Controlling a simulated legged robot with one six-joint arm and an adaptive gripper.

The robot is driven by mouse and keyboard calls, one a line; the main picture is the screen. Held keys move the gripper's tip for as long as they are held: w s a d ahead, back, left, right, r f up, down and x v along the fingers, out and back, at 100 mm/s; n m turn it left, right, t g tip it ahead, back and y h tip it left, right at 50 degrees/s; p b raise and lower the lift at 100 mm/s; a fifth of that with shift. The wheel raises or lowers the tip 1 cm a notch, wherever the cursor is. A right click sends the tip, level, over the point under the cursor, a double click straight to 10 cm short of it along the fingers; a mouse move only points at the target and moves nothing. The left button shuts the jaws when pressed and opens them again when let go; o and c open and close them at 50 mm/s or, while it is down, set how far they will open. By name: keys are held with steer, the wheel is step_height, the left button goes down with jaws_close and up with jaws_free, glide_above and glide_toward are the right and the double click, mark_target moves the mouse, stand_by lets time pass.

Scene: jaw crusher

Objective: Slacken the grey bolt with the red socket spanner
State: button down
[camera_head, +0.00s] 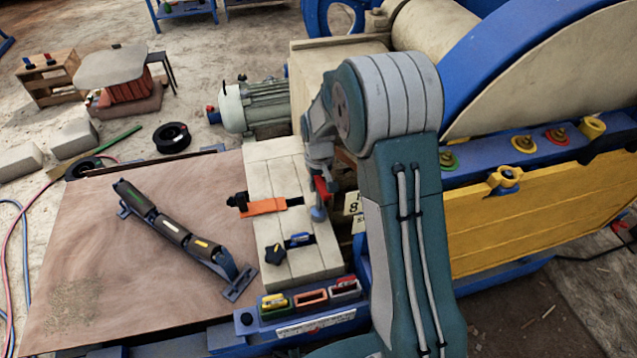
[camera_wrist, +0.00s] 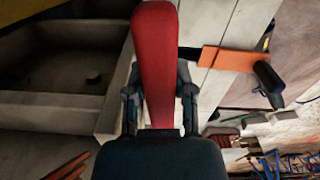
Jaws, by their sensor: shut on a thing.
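The red socket spanner (camera_wrist: 154,45) is held between the two fingers of my gripper (camera_wrist: 160,95) in the wrist view, its red body pointing away from the wrist. In the head view a small red part of the spanner (camera_head: 321,190) shows at my gripper (camera_head: 319,200), beside the pale block of the crusher. My arm hides much of that area. I cannot make out the grey bolt in either view, nor whether the spanner's socket touches anything.
A roller frame (camera_head: 185,238) lies on the brown plate (camera_head: 85,235). A yellow panel (camera_head: 530,220) stands right of my arm.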

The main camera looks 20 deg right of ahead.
steer(key=n, duration=0.5)
steer(key=shift+n, duration=0.7)
steer(key=n, duration=0.3)
steer(key=shift+c, duration=1.9)
jaws_free()
step_height(320, 180, up, 12)
steer(key=shift+f, duration=0.1)
